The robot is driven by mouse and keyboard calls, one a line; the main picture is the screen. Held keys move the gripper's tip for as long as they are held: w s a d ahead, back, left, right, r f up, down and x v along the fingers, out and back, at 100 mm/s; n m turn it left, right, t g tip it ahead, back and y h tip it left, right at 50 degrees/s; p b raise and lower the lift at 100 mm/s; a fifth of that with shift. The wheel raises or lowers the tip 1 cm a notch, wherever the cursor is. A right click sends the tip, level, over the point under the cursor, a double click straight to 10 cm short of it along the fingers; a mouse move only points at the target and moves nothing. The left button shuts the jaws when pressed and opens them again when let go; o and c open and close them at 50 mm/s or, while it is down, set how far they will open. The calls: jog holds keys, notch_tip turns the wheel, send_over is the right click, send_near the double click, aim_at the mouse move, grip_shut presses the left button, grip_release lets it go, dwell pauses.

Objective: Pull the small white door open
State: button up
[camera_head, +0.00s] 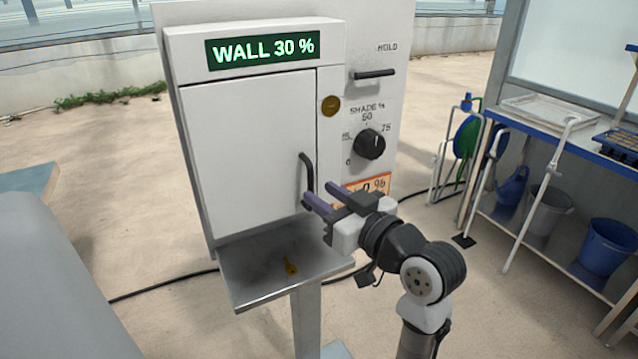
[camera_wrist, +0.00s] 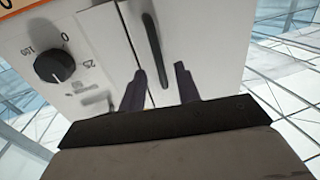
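The small white door (camera_head: 253,147) is shut on the front of the cabinet, under a green display reading "WALL 30 %". Its dark vertical handle (camera_head: 308,176) is near the door's right edge. In the wrist view the handle (camera_wrist: 155,48) stands ahead of my gripper and between the lines of its two fingers. My gripper (camera_head: 320,196) is open, its purple fingers spread and empty, close to the lower part of the handle. In the wrist view the fingertips (camera_wrist: 160,75) show apart, with the handle's lower end between them. I cannot tell whether either finger touches it.
A dark knob (camera_head: 370,144) and a horizontal hold lever (camera_head: 374,74) are on the panel right of the door. A blue bench (camera_head: 560,140) with buckets stands at right.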

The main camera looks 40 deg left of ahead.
jog(key=shift+w+a, duration=0.2)
jog(key=shift+a, duration=0.9)
grip_shut()
